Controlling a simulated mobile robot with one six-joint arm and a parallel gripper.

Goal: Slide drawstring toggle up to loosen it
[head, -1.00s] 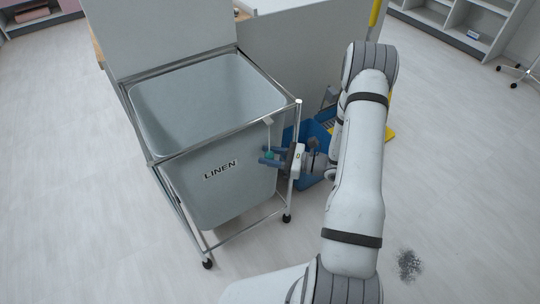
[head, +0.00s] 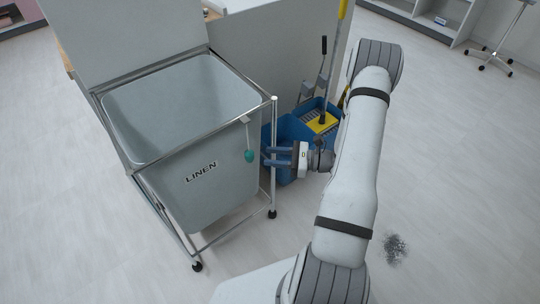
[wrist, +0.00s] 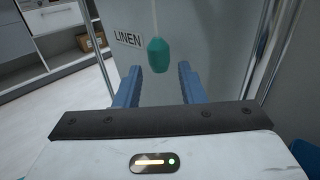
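The teal drawstring toggle (head: 249,156) hangs on a thin pale cord at the right front of the grey linen bag (head: 215,205), below the rim. In the wrist view the toggle (wrist: 158,55) hangs upright, just beyond the gap between my fingers. My gripper (head: 266,156) is open and empty. It points left at the toggle from the right side, at about its height, with a small gap between. Both blue fingers show in the wrist view (wrist: 158,72). The upper cord is cut off in the wrist view.
The bag hangs in a chrome wheeled frame (head: 273,150), whose right front post stands close by my fingers. A blue mop bucket (head: 285,132) with a yellow-handled mop stands behind my gripper.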

